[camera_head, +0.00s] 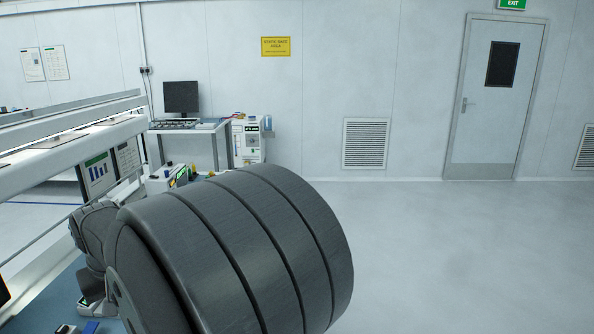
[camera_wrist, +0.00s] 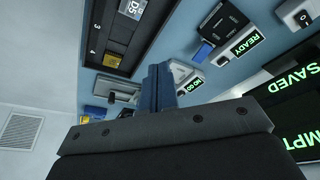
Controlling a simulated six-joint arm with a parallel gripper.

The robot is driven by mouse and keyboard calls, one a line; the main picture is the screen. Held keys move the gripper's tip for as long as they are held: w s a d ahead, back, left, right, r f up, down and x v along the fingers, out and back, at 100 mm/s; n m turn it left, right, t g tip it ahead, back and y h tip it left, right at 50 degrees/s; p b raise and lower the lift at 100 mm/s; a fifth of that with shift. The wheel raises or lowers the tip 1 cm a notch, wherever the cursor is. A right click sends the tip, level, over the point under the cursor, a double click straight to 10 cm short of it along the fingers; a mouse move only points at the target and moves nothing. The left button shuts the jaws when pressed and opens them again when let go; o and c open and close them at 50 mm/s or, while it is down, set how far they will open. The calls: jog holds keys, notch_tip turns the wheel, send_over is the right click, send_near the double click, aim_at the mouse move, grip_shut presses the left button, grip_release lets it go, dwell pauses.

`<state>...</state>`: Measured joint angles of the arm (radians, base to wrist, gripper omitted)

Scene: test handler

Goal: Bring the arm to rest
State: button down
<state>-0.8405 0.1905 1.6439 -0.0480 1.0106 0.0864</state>
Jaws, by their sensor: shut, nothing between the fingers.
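My gripper (camera_wrist: 158,78) shows in the wrist view as two blue fingers close together in front of a dark plate with screws. It is shut and empty. It appears above a blue bench surface (camera_wrist: 192,96), and the picture is tilted strongly. In the head view, a large dark grey ribbed part of my own arm fills the lower middle. It hides much of the bench there, and the gripper is not visible in that view.
Wrist view: a dark tray (camera_wrist: 118,50) marked D5, a unit reading READY (camera_wrist: 238,48), small devices and a dark screen (camera_wrist: 302,88) reading SAVED lie around the gripper. Head view: a rear desk with a monitor (camera_head: 181,97) stands behind; clear floor (camera_head: 440,250) lies right, before a door (camera_head: 497,100).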

jog(key=w+d+f+m+t+h, duration=0.1)
jog(key=w+d+f+m, duration=0.55)
jog(key=w+d, duration=0.45)
jog(key=s+a+r+n+g+y, duration=0.1)
jog(key=s+a+r+n, duration=0.3)
jog(key=s+a, duration=0.25)
jog(key=s+a+r+n, duration=0.4)
jog(key=s+a, duration=0.2)
jog(key=s, duration=0.1)
jog(key=s+a+r+n+g+y, duration=0.1)
jog(key=s+a+r+n, duration=0.25)
jog(key=s, duration=0.45)
jog(key=s+a+r+n+g, duration=0.1)
jog(key=s+a+r+n, duration=0.25)
jog(key=s, duration=0.55)
jog(key=x, duration=0.8)
jog(key=shift+n+g+y, duration=0.3)
jog(key=shift+n+y, duration=0.05)
jog(key=shift+y, duration=0.45)
jog(key=shift+s+d, duration=0.25)
jog(key=shift+d, duration=1.1)
jog(key=shift+s+d, duration=0.25)
jog(key=shift+d, duration=1.05)
